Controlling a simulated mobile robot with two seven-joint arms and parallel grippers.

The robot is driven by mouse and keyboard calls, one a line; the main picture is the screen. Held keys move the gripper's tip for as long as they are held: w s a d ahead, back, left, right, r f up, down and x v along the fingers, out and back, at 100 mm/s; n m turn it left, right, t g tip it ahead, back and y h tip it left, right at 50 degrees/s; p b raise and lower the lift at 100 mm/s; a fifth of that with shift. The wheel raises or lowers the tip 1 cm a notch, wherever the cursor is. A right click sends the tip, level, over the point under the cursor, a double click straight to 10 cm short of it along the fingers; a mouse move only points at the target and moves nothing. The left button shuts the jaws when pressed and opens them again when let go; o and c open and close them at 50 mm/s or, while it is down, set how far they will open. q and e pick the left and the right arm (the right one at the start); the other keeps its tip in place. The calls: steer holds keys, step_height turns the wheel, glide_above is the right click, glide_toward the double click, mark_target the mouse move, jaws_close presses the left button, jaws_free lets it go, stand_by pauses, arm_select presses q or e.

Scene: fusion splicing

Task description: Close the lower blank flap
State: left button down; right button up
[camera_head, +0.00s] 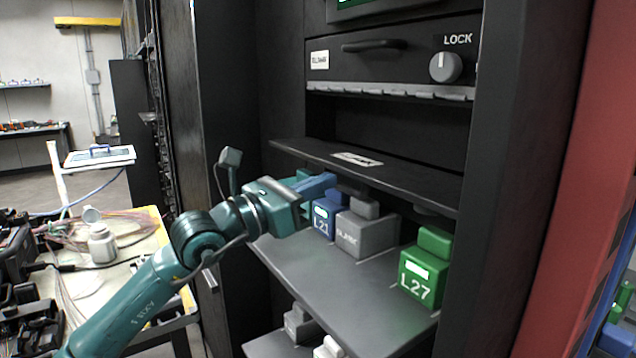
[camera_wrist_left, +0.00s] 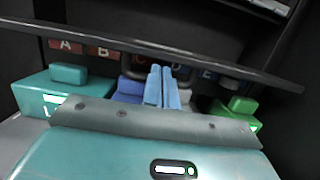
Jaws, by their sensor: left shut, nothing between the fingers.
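The lower blank flap (camera_head: 410,182) is a dark panel with a pale label, standing out nearly level from the cabinet like a shelf. Its edge crosses the left wrist view as a dark bar (camera_wrist_left: 225,67). My left gripper (camera_head: 328,181) reaches in from the left, just under the flap's front left part. Its light blue fingers (camera_wrist_left: 163,86) are shut together and empty, with the tips close below the bar. I cannot tell whether they touch it. My right gripper is not in view.
Below the flap, a grey shelf (camera_head: 345,285) carries a blue L21 block (camera_head: 322,222), a grey block (camera_head: 366,236) and a green L27 block (camera_head: 420,279). Above is an upright panel (camera_head: 390,65) with a handle and LOCK knob (camera_head: 445,67). A cluttered cart stands left.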

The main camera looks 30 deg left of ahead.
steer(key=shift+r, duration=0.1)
arm_select(q)
steer(key=shift+s+r+y+p, duration=0.1)
steer(key=shift+r+y+p, duration=0.2)
steer(key=shift+r+p, duration=0.25)
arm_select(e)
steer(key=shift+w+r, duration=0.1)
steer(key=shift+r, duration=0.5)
